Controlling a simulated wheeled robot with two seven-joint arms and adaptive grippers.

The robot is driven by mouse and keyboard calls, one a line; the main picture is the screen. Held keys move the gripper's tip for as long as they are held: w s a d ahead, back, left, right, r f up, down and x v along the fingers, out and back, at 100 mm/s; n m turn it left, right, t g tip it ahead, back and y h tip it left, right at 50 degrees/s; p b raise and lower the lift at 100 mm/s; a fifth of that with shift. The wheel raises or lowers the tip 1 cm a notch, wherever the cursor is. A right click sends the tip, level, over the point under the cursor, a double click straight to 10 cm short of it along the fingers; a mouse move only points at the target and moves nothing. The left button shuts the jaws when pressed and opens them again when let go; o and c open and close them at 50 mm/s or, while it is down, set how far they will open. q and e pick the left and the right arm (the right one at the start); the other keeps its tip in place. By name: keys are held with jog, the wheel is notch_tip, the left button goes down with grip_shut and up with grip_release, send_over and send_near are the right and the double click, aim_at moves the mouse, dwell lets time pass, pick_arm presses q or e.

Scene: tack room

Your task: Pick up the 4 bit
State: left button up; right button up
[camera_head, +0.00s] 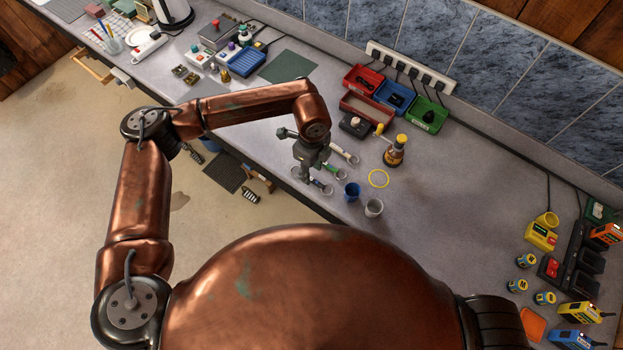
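Several small bar-like pieces with ring-like ends lie on the grey counter (440,190) beside my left gripper (303,175). One is pale (345,153), one has green on it (333,171), and one has dark blue on it (322,187). They look like bits, but no number can be read, so I cannot tell which is the 4 bit. The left gripper points down over their left ends, which it partly hides. Its fingers are too small and dark to show whether they are open or shut. My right gripper is not in view.
A blue cup (352,192) and a grey cup (374,208) stand just right of the bits. A brown bottle (395,152) and a yellow ring (378,178) are beyond. Red, blue and green trays (430,116) line the back.

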aim_at(312, 179)
pick_arm(q)
notch_tip(312, 179, down, 5)
jog(key=shift+w+r+p, duration=0.15)
jog(key=shift+r+p, duration=0.05)
jog(key=shift+p, duration=0.3)
jog(key=shift+c, duration=0.4)
grip_shut()
